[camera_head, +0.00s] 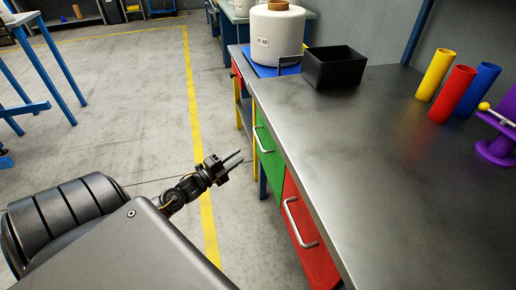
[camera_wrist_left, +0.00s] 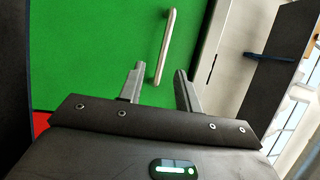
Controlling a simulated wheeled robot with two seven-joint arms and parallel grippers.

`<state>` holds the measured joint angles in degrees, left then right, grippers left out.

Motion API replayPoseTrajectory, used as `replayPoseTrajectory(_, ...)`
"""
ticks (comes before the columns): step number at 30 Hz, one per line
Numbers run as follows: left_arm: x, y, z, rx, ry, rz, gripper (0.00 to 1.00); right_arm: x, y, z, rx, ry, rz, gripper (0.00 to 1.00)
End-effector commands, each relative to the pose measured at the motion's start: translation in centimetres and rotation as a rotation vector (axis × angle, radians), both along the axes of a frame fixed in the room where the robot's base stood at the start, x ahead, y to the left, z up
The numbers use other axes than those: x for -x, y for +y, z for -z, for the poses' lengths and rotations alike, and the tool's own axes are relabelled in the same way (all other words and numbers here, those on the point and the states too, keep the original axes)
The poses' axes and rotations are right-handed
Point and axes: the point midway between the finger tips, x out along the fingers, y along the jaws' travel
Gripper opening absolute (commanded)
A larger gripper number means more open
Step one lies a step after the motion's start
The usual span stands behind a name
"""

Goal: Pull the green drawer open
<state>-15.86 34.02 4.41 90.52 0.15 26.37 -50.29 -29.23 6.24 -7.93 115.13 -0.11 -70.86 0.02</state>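The green drawer (camera_head: 268,160) is in the front of the workbench, with a light metal bar handle (camera_head: 263,141). In the left wrist view the green drawer front (camera_wrist_left: 95,45) fills the upper left, and its handle (camera_wrist_left: 166,45) stands near the middle. My left gripper (camera_head: 238,160) is open and empty, to the left of the drawer. In the left wrist view its two fingers (camera_wrist_left: 157,85) point toward the handle, whose lower end shows between the tips. I cannot tell how much gap is left. My right gripper is not in view.
A red drawer (camera_head: 310,245) with a handle is nearer on the same bench. The metal benchtop (camera_head: 370,140) carries a black box (camera_head: 334,68), a white bobbin (camera_head: 277,35), coloured tubes (camera_head: 461,92) and a purple stand (camera_head: 497,148). The floor left of the bench is clear.

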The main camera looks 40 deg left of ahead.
Motion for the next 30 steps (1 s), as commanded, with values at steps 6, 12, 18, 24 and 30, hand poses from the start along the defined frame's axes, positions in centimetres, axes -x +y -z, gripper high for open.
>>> replayPoseTrajectory(6,-0.3,-0.1,-0.8,-0.018,-0.023,0.008,0.34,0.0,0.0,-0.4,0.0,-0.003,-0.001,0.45)
replayPoseTrajectory(12,-2.6,-0.5,-1.2,-0.016,-0.024,0.005,0.34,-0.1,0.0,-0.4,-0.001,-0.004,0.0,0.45)
replayPoseTrajectory(18,-6.3,-1.3,-1.8,-0.015,-0.023,0.004,0.34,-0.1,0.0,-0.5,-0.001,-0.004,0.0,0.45)
replayPoseTrajectory(24,-9.2,-1.9,-2.3,-0.014,-0.021,0.006,0.34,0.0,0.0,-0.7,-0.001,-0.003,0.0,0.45)
replayPoseTrajectory(30,-10.4,-2.3,-2.4,-0.015,-0.019,0.008,0.34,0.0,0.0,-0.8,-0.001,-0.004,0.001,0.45)
